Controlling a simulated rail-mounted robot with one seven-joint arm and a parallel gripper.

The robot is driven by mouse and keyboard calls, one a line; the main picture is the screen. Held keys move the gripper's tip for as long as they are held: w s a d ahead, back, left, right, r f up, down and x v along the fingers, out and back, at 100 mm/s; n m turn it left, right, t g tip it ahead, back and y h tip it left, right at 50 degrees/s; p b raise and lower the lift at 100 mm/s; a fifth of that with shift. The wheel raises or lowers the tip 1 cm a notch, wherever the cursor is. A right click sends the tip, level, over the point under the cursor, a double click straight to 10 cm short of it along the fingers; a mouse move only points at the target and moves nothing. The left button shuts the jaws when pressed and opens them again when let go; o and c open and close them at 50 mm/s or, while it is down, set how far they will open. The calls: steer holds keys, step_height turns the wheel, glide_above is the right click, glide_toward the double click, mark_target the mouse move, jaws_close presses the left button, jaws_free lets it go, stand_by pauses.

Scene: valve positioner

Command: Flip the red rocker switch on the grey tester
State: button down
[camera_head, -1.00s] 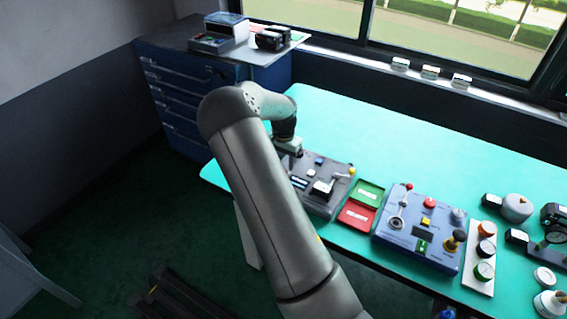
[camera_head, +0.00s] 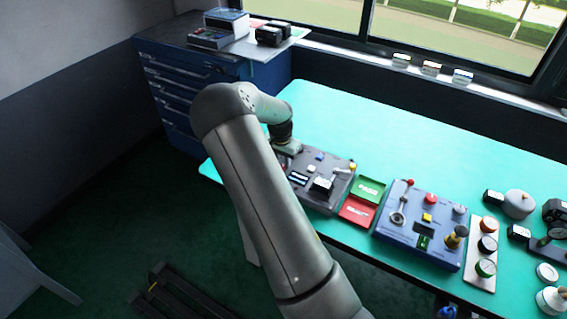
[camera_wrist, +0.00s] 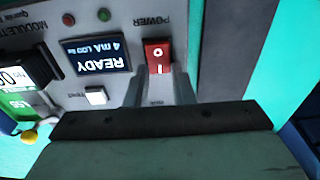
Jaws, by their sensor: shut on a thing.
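The grey tester (camera_head: 336,200) lies on the green bench, partly behind my arm in the head view. In the wrist view its panel (camera_wrist: 125,20) appears upside down. The red rocker switch (camera_wrist: 157,54) sits by the POWER label, with O and I marks on its face. Beside it a lit display (camera_wrist: 97,56) reads READY, 4 mA. My gripper (camera_wrist: 158,76) is at the switch, its two grey fingers straddling the near end and shut on it. In the head view my arm hides the fingertips and the switch.
A white square button (camera_wrist: 96,95) and a dark module (camera_wrist: 28,70) stand close by on the panel. Green (camera_head: 370,188) and red (camera_head: 357,211) trays and a blue tester (camera_head: 418,250) lie to the right. The bench behind is clear.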

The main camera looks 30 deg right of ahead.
steer(key=shift+s+a+f+t+h+b, duration=0.15)
steer(key=shift+a+t+h+b, duration=0.1)
steer(key=shift+t+h+b, duration=0.35)
steer(key=shift+r+h, duration=0.25)
steer(key=shift+h, duration=0.05)
steer(key=c, duration=1.2)
jaws_free()
steer(key=shift+c, duration=0.2)
steer(key=v, duration=1.7)
steer(key=shift+r+b, duration=0.2)
steer(key=shift+b, duration=0.2)
steer(key=shift+s, duration=0.1)
